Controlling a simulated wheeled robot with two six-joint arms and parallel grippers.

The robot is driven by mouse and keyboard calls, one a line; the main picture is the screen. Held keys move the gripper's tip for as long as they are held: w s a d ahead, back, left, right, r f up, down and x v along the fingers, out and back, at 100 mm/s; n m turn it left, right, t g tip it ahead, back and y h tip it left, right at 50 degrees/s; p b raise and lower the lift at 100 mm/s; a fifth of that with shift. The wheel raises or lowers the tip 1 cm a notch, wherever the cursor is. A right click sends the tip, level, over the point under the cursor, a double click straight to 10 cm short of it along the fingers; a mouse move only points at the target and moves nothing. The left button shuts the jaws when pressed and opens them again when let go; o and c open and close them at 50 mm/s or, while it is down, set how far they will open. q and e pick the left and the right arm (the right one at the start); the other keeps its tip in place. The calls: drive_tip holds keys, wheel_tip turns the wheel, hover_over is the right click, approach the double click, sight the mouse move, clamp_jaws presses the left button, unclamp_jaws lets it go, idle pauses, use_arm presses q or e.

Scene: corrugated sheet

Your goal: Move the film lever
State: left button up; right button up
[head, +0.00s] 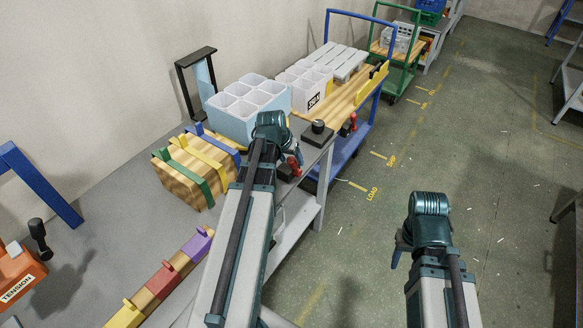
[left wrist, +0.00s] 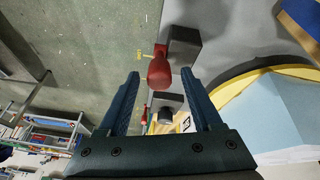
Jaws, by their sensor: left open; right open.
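A red-handled lever (head: 293,165) on a dark base stands at the bench edge, close beside my left wrist in the head view. The left wrist view shows a red handle (left wrist: 158,70) joined to a dark block (left wrist: 184,46). I cannot tell for sure that this is the film lever. My left gripper (left wrist: 159,76) is open, and the red handle appears between its fingertips in that view; contact cannot be told. My right gripper (head: 400,250) hangs over the floor, mostly hidden, away from the bench.
A dark knob on a base (head: 318,127) and another red handle (head: 348,126) stand further along. A strapped wooden crate (head: 196,172), a pale blue compartment bin (head: 232,124) and a black frame (head: 184,82) are on the bench.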

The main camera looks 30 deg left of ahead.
use_arm(q)
drive_tip(key=shift+w+f, duration=0.2)
drive_tip(key=shift+f, duration=0.3)
drive_tip(key=shift+r, duration=0.1)
clamp_jaws()
idle(1.0)
